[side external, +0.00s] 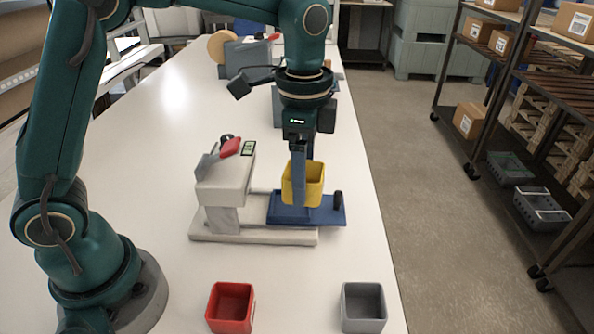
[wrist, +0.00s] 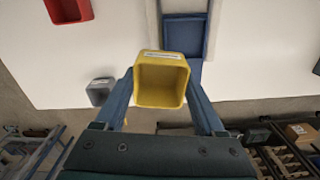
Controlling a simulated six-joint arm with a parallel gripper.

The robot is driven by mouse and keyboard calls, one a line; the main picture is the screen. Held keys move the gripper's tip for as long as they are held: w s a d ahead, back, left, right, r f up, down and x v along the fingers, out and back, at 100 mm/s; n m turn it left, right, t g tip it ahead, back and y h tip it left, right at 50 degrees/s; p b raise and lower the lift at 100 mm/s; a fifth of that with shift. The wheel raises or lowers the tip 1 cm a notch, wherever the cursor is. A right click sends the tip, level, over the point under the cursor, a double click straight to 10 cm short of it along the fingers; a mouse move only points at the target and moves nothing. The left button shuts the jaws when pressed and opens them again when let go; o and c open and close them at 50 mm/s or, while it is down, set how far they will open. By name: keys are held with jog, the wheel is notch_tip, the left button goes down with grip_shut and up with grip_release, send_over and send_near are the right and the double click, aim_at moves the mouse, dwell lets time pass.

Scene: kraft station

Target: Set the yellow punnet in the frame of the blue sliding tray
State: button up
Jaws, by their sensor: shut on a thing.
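The yellow punnet (side external: 313,179) is an open square tub, held upright in my gripper (side external: 299,190). In the wrist view the punnet (wrist: 162,80) sits between the two fingers of my gripper (wrist: 162,90), which press on its opposite sides. The blue sliding tray (side external: 285,210) is on the grey machine's base, with a dark knob at its right end. In the side view the punnet is over the tray; I cannot tell whether it touches. In the wrist view the tray's square frame (wrist: 185,17) lies above the punnet in the picture, not in line with it.
The pale grey machine (side external: 226,185) with a red part and a small display stands left of the tray. A red punnet (side external: 231,306) and a grey punnet (side external: 362,306) stand at the table's front. Dark items stand farther back. The table's right edge is close to the tray.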

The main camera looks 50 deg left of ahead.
jog(key=shift+n, duration=0.9)
jog(key=shift+w+a+f, duration=0.3)
jog(key=shift+a+f, duration=0.5)
jog(key=shift+f, duration=0.25)
jog(key=shift+w+a+f, duration=0.25)
jog(key=shift+a+f, duration=0.6)
jog(key=shift+f, duration=0.15)
jog(key=shift+w+a+f, duration=0.3)
jog(key=shift+a+f, duration=0.5)
jog(key=shift+f, duration=0.25)
jog(key=shift+f, duration=0.6)
jog(key=o, duration=1.3)
jog(key=shift+r, duration=4.05)
jog(key=shift+f, duration=0.1)
